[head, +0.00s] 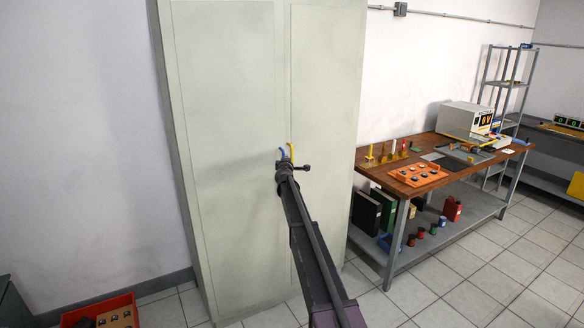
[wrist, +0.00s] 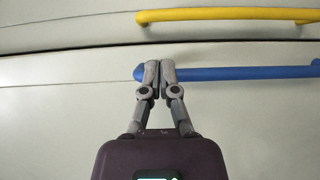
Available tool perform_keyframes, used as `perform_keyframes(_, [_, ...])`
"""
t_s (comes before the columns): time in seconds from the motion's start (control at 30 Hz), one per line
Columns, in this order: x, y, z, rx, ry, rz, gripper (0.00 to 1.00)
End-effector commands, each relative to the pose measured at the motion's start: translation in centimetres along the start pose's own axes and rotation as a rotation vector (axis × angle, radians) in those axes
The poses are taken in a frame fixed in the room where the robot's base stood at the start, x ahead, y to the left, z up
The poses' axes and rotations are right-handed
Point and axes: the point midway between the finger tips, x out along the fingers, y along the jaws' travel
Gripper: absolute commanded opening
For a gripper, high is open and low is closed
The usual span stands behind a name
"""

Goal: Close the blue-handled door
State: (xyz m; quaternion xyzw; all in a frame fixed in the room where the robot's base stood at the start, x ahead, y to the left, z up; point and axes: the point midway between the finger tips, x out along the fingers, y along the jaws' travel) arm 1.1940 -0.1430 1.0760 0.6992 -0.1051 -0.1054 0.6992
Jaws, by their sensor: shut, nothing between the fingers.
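A tall pale cabinet has two doors side by side. The left door (head: 228,120) carries the blue handle (head: 281,153), and the right door (head: 325,80) carries the yellow handle (head: 291,149). The left door looks flush or nearly flush with the right one; a small gap cannot be ruled out. My gripper (head: 284,166) is at the blue handle. In the wrist view my gripper (wrist: 160,66) is shut and empty, its fingertips overlapping the blue handle (wrist: 240,73) near its left end. I cannot tell whether they touch it. The yellow handle (wrist: 225,14) lies beyond, apart from the fingers.
A wooden workbench (head: 425,150) with an orange tray (head: 417,174) and instruments stands to the right of the cabinet. Binders and small cans are on its lower shelf. A red crate (head: 75,315) is on the floor at lower left. Tiled floor (head: 460,270) is clear at right.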

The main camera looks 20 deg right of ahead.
Motion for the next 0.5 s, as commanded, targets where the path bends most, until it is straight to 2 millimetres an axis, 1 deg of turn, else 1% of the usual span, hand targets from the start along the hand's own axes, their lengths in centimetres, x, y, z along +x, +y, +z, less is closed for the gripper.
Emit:
perform_keyframes(0.03, [1.6,0.0,-0.4,0.000,-0.001,0.000,0.00])
perform_keyframes(0.1, [2.8,0.0,-0.7,0.000,-0.002,0.000,0.00])
perform_keyframes(0.2, [3.9,0.0,-1.0,0.000,-0.004,0.000,0.00])
perform_keyframes(0.33, [4.8,0.0,-1.3,0.000,-0.005,0.000,0.00])
perform_keyframes(0.5, [5.1,0.0,-1.4,0.000,-0.006,0.000,0.00])
